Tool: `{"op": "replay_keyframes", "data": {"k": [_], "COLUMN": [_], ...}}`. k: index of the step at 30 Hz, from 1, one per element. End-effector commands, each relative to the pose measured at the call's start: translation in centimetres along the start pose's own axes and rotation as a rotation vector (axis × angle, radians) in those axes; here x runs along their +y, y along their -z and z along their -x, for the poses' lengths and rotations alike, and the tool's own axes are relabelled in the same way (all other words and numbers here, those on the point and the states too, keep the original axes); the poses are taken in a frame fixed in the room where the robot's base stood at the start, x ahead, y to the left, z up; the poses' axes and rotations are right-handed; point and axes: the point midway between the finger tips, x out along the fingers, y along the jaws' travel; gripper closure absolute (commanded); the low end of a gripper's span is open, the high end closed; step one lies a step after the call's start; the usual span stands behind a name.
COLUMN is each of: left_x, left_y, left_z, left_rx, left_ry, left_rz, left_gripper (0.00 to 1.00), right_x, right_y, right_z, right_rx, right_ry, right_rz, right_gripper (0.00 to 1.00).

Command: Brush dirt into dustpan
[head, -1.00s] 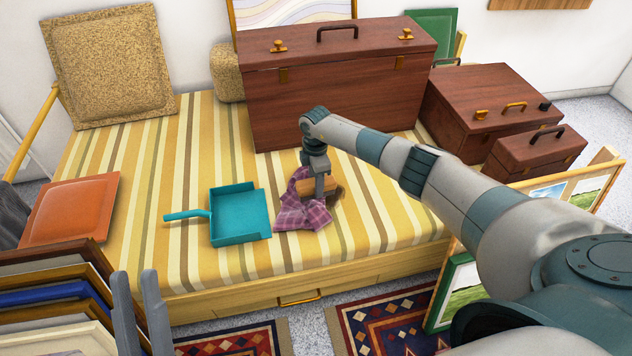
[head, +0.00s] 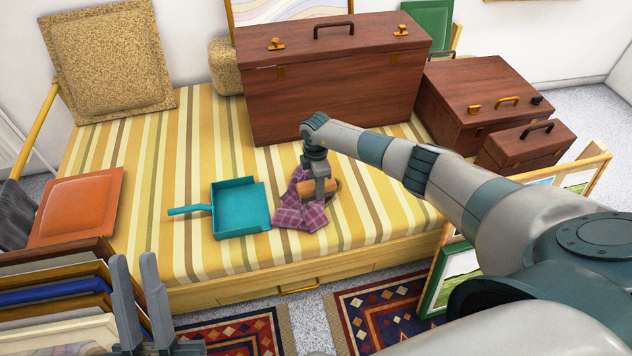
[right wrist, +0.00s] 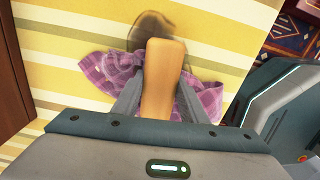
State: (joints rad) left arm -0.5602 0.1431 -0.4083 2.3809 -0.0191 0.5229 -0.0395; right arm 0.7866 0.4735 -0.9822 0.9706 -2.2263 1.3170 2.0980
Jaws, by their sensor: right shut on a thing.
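A teal dustpan (head: 242,208) lies on the striped mattress, its handle to the left and its open side to the right. A crumpled purple plaid cloth (head: 301,213) lies just right of it, close to or touching its edge. My right gripper (head: 321,190) is shut on a brush with a wooden handle (right wrist: 162,75), over the cloth. The dark brush head (right wrist: 150,27) shows beyond the handle in the right wrist view. My left gripper (head: 142,300) is at the lower left, fingers up and apart, empty. I see no separate dirt; the plaid cloth lies partly under the brush.
The striped mattress (head: 190,150) has free room left of and behind the dustpan. A large brown case (head: 335,90) stands behind, with smaller cases (head: 527,146) at right. An orange cushion (head: 78,207) lies at left. Framed prints (head: 50,295) stand near my left gripper.

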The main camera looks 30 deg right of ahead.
Motion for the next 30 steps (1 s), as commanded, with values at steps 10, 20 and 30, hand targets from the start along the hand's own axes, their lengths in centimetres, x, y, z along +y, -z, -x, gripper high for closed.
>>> {"op": "replay_keyframes", "data": {"k": [10,20,30], "left_x": [0.1,0.2,0.2], "left_y": [0.7,2.5,3.2], "left_z": [-0.7,-2.4,-3.1], "left_rx": [0.0,0.0,0.0], "left_ry": [0.0,0.0,0.0], "left_rz": [0.0,0.0,0.0], "left_gripper": [0.79,0.79,0.79], "right_x": [-0.7,-2.6,-3.6], "right_y": [0.0,0.2,0.3], "right_z": [0.1,0.2,-0.2], "right_rx": [-0.001,-0.001,-0.001], "right_ry": [0.004,0.006,0.004], "right_rz": [0.0,0.002,0.001], "right_gripper": [0.79,0.79,0.79]}}
